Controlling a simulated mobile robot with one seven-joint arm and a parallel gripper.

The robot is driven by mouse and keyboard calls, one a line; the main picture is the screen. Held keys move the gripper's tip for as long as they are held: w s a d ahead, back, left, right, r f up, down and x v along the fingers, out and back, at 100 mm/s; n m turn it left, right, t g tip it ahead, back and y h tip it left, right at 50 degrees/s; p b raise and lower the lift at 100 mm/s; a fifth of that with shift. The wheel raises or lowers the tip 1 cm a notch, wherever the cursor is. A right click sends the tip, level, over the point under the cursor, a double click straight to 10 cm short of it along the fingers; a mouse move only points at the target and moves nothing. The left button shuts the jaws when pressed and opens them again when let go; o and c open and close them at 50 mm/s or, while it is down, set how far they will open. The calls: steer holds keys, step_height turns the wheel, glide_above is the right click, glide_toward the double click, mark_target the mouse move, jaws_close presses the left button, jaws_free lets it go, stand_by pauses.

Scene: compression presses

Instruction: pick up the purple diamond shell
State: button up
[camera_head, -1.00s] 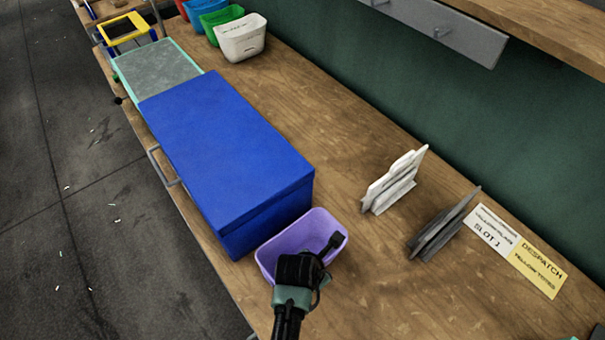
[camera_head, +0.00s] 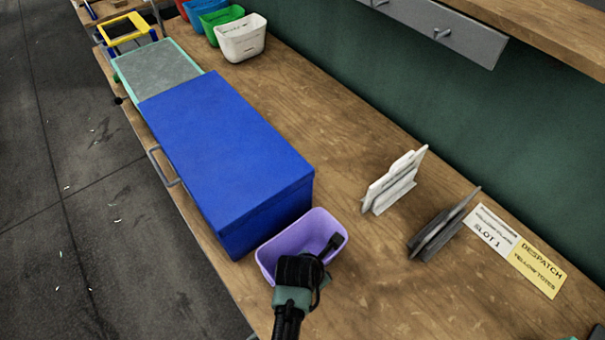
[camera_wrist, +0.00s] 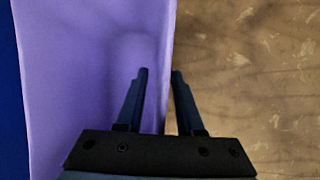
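A purple open bin (camera_head: 290,236) stands on the wooden bench against the near end of the blue box; I see no diamond-shaped piece as such. The bin also fills the left half of the wrist view (camera_wrist: 85,60). My gripper (camera_head: 331,243) is over the bin's near right side. In the wrist view my gripper's two fingers (camera_wrist: 160,72) are apart. The left finger is over the bin's inside and the right finger is over the wood outside, with the bin's rim between them. A gap shows beside the left finger. Contact with the rim cannot be told.
A large blue box (camera_head: 225,150) stands left of the bin. White upright plates (camera_head: 392,183) and dark grey plates (camera_head: 440,228) stand to the right, near label cards (camera_head: 538,268). A white bin (camera_head: 241,40) stands at the back. The bench middle (camera_head: 310,110) is clear.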

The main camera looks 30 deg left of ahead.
jaws_close()
stand_by(1.2)
